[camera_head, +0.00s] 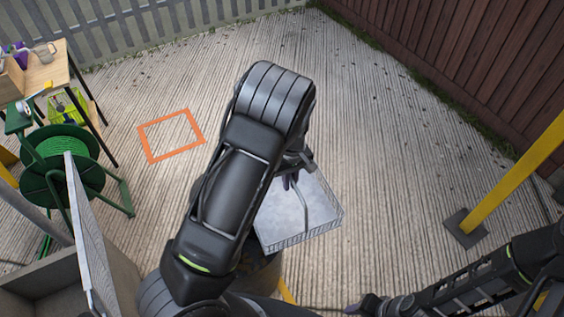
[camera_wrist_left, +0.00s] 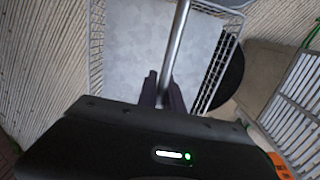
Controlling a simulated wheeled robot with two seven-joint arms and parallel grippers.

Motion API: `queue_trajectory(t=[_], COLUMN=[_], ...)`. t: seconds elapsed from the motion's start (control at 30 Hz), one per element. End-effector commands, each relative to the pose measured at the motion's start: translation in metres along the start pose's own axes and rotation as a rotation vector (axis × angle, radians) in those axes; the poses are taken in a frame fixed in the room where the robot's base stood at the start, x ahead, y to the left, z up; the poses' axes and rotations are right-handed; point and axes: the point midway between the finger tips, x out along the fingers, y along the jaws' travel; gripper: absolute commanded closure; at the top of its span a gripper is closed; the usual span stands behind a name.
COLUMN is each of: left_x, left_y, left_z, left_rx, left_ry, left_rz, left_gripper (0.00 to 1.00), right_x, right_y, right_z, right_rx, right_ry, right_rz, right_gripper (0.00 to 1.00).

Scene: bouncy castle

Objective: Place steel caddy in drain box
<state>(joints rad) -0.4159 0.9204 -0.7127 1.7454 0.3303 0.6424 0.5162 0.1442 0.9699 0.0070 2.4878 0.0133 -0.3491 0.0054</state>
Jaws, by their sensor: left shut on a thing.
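The steel caddy (camera_head: 290,215) is a shallow wire-mesh basket with a pale flat bottom and a bar handle. My left gripper (camera_head: 290,180) is shut on the caddy's handle, and the caddy hangs below it above the ground. The left wrist view shows the fingers (camera_wrist_left: 163,95) around the bar and the caddy (camera_wrist_left: 135,45) beyond them. What looks like the drain box (camera_head: 50,282) is a grey concrete box at the lower left, with a grating (camera_head: 92,240) standing up along its side. My left arm hides part of the caddy. My right gripper (camera_head: 354,307) is at the bottom edge, its jaws unclear.
An orange square outline (camera_head: 151,156) lies on the ridged ground. A green hose reel (camera_head: 62,165) and a wooden table (camera_head: 48,72) stand at the left. A yellow post (camera_head: 515,180) stands at the right. The middle ground is clear.

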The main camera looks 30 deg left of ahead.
Motion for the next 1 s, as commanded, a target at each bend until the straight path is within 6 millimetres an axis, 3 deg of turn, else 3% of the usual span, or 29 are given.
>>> queue_trajectory(t=[0.2,0.4,0.6,1.0], left_x=[-0.014,-0.023,-0.026,-0.025], left_y=[0.005,0.006,0.005,0.005], left_z=[0.028,0.044,0.05,0.05], left_rx=[0.456,0.747,0.85,0.849], left_ry=[0.003,0.003,0.002,0.001], left_rz=[-0.012,-0.021,-0.025,-0.025], left_gripper=[1.0,1.0,1.0,1.0], right_x=[0.009,0.012,0.013,0.013], right_y=[0.002,0.003,0.003,0.003], right_z=[0.0,-0.001,-0.001,-0.001], right_rx=[-0.001,-0.002,-0.003,-0.003], right_ry=[0.002,0.004,0.004,0.004], right_rz=[-0.003,-0.004,-0.005,-0.005], right_gripper=[0.64,0.64,0.64,0.64])
